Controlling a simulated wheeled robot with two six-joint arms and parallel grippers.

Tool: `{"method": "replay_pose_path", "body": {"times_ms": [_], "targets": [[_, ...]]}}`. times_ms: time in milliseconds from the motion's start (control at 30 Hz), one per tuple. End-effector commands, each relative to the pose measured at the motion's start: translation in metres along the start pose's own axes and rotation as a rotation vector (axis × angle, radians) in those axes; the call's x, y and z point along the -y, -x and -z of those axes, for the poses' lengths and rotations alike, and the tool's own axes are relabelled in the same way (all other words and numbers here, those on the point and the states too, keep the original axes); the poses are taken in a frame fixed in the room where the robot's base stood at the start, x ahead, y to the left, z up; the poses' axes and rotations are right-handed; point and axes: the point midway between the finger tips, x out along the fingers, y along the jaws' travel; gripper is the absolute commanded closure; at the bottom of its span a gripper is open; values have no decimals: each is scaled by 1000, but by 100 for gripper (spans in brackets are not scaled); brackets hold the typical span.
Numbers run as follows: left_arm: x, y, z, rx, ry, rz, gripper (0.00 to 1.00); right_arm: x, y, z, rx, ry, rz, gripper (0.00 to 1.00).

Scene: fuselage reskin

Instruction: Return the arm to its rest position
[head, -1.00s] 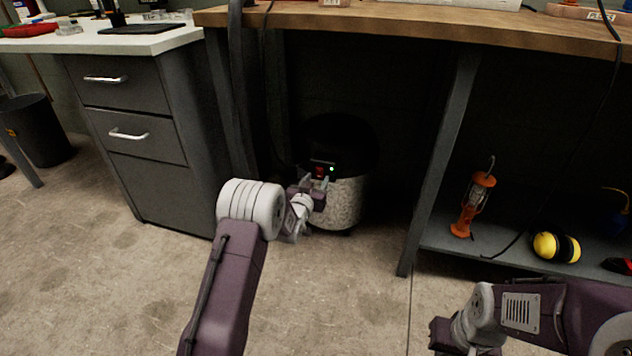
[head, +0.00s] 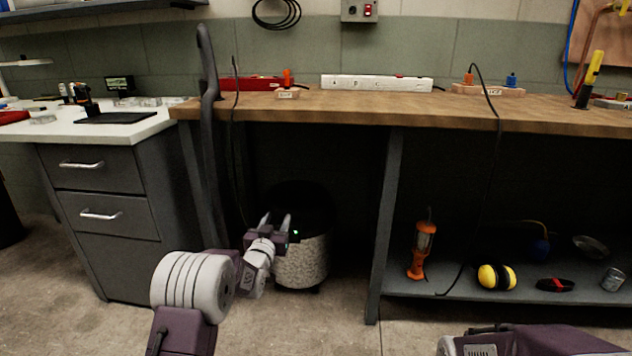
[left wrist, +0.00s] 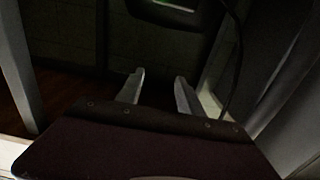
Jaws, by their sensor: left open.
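My left arm comes in from the bottom left in the head view. Its gripper (head: 275,221) is open, with its two fingers apart and pointing up, in front of the dark drum-shaped machine (head: 303,262) under the bench. In the left wrist view the two fingers (left wrist: 159,91) are apart with nothing between them. A blurred dark body with a green light (left wrist: 178,5) shows at the top of that view. My right arm (head: 535,341) shows only at the bottom right edge of the head view, and its gripper is out of the picture.
The wooden bench (head: 330,106) spans the scene, with a leg (head: 386,220) right of the machine. A grey drawer cabinet (head: 105,215) stands left. A low shelf (head: 455,289) holds an orange lamp (head: 421,252) and yellow earmuffs (head: 496,278). A black cable (head: 489,190) hangs over the bench edge.

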Motion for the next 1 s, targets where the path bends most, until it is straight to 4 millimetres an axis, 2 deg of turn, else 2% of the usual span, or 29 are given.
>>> {"method": "replay_pose_path", "body": {"times_ms": [33,100,167,200,267,300,400,600,733,767,800,1000], "targets": [[-3,11,76,-20,0,-2,56,1,47,5,-1,0,0,100],[-6,39,136,46,6,4,56,2,89,9,-1,0,0,100],[-9,72,156,172,14,11,56,2,117,13,-2,0,0,100],[-10,100,159,280,20,17,56,3,135,14,-2,0,0,100],[-12,147,144,465,31,27,56,3,152,16,-2,0,0,100],[-13,175,126,573,37,31,56,3,155,16,-2,0,0,100],[-16,238,87,802,50,39,56,3,160,17,0,0,0,100],[-21,342,23,1167,70,46,56,3,156,16,0,0,0,100],[-25,404,-1,1400,81,46,56,3,156,16,0,0,0,100],[-26,418,-3,1461,82,44,56,3,156,16,0,0,0,100],[-26,418,26,1463,81,43,56,4,184,18,1,0,0,100],[-25,418,96,1457,81,43,56,5,254,26,-1,0,0,100]]}}
